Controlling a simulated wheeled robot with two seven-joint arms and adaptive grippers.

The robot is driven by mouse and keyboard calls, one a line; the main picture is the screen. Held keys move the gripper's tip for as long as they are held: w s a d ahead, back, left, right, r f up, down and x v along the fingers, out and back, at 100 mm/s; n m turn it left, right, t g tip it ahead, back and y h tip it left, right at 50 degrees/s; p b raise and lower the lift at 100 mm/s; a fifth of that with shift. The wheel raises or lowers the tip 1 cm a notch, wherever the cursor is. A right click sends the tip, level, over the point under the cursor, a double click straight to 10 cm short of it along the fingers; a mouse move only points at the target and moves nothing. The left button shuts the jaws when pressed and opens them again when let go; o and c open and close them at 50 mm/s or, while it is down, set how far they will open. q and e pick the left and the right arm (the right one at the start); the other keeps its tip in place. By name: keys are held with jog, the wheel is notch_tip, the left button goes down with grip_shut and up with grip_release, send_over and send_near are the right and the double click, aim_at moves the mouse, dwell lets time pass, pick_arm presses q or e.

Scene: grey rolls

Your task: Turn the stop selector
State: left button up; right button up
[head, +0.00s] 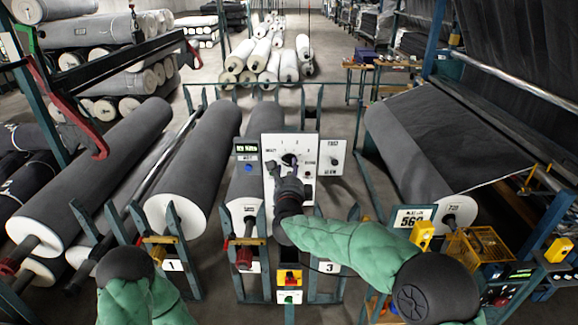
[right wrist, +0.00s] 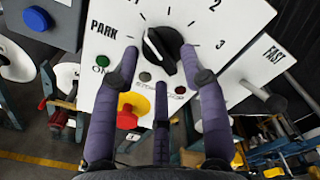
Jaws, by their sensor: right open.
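The selector knob (right wrist: 166,48) is black, on a white panel (right wrist: 235,22) marked PARK, 2 and 3, with another mark partly cut off at the top. A pale line on the knob appears to point up and left. In the head view the knob (head: 289,158) sits on the upright panel (head: 269,185). My right gripper (head: 287,182) is in front of it; in the right wrist view my right gripper (right wrist: 163,68) is open, with fingers left, right and below the knob. Contact with the knob is unclear. My left gripper is not in view.
A red button (right wrist: 128,117) on yellow is close below the knob. A lever (right wrist: 262,98) stands on the FAST plate at right, and a blue button (right wrist: 38,18) is at left. Large grey rolls (head: 195,165) flank the panel. Blue-green posts rise nearby.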

jog(key=shift+w, duration=0.9)
grip_shut()
